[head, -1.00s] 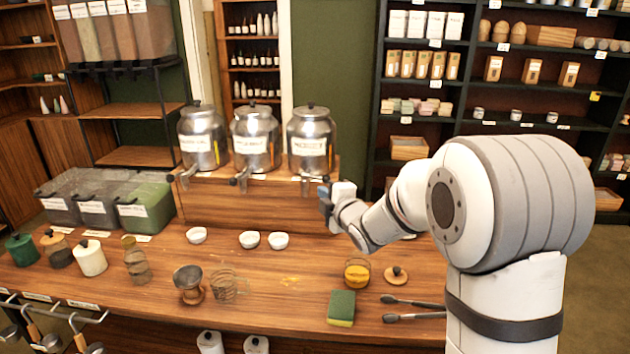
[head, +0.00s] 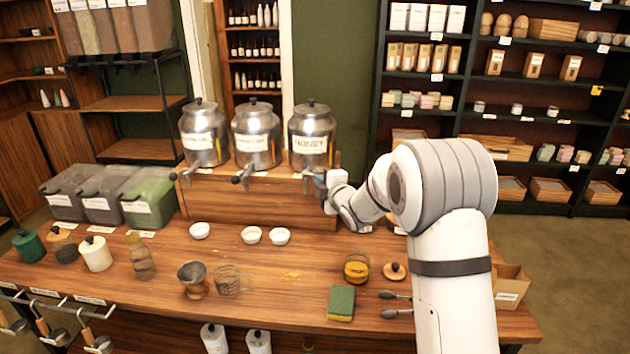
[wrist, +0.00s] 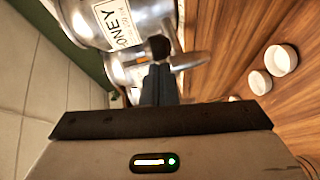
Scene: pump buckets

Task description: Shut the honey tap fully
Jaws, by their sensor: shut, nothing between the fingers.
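The honey urn (head: 312,122) is the rightmost of three steel urns on a wooden riser, with a label reading HONEY. Its tap (head: 306,181) juts from the front near the base. My gripper (head: 319,183) is just right of the tap, fingers pointing toward it. In the wrist view, the shut fingers (wrist: 159,76) are empty and reach up to a dark round knob (wrist: 158,46) beside the silver tap (wrist: 188,61). I cannot tell whether they touch it. The tap's opening and any honey flow are not clear.
Small white bowls (head: 280,236) stand on the counter in front of the riser. A green and yellow sponge (head: 341,303), a jar with yellow contents (head: 356,267) and tongs (head: 396,312) lie nearer. The counter between the bowls and sponge is mostly clear.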

